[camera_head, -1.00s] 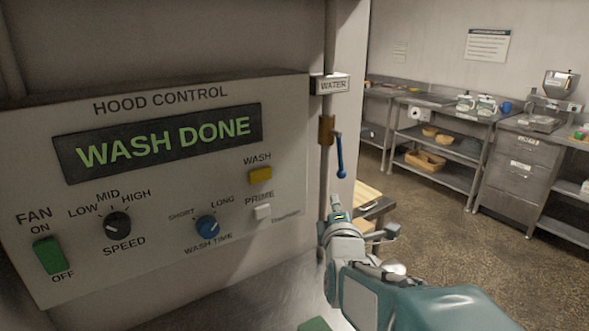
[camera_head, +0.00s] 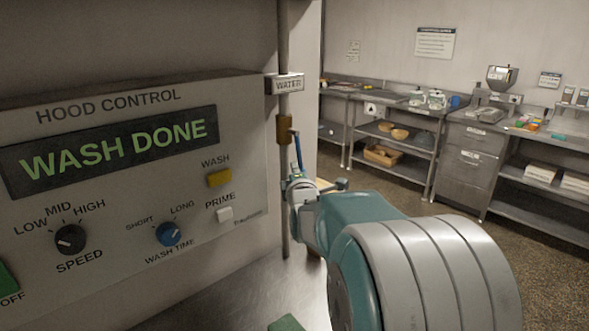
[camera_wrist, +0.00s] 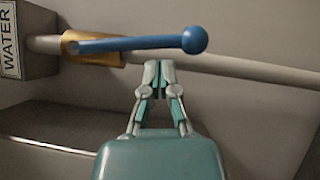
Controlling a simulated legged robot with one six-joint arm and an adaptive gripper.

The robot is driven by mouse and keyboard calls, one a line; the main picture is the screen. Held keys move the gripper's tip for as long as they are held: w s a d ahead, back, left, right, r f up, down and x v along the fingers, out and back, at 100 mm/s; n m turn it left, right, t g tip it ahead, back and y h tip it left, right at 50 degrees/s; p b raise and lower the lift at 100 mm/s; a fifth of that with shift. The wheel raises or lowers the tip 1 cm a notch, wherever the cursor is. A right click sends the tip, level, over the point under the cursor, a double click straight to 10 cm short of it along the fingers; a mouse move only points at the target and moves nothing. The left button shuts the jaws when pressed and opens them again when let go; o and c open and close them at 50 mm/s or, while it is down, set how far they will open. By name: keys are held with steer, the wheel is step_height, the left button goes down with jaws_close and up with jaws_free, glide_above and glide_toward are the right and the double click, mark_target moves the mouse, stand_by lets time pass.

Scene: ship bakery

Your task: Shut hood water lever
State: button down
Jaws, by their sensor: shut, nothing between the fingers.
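The hood water lever (camera_head: 298,150) is a blue handle with a round knob, on a brass valve (camera_head: 284,128) in a vertical grey pipe below the WATER label (camera_head: 286,84). It hangs down, about in line with the pipe. In the wrist view the lever (camera_wrist: 140,43) runs along the pipe from the brass valve (camera_wrist: 92,48) to its knob. My gripper (camera_wrist: 158,66) is shut and empty there, its tips just below the lever in the picture; I cannot tell whether they touch it. In the head view my wrist hides the fingers and the lever's lower end.
The hood control panel (camera_head: 120,165) reads WASH DONE and stands left of the pipe. A metal surface (camera_head: 245,295) lies below it. Steel shelves (camera_head: 395,140) and a drawer unit (camera_head: 462,165) line the back wall. Open floor (camera_head: 400,198) lies between.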

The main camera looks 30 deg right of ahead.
steer(key=shift+d, duration=0.3)
steer(key=shift+w+d+n+t, duration=0.1)
steer(key=shift+d+n+t, duration=0.3)
steer(key=shift+n, duration=0.2)
steer(key=d+r+n+t+y, duration=0.2)
steer(key=d+n+t+y, duration=0.1)
steer(key=n, duration=0.7)
steer(key=w+d+r+n+t+y, duration=0.1)
steer(key=d+r+n+t+y, duration=0.2)
steer(key=n, duration=0.7)
steer(key=shift+d+r+t+y, duration=0.4)
steer(key=shift+d+y, duration=0.65)
steer(key=shift+y, duration=1.05)
steer(key=shift+w, duration=0.1)
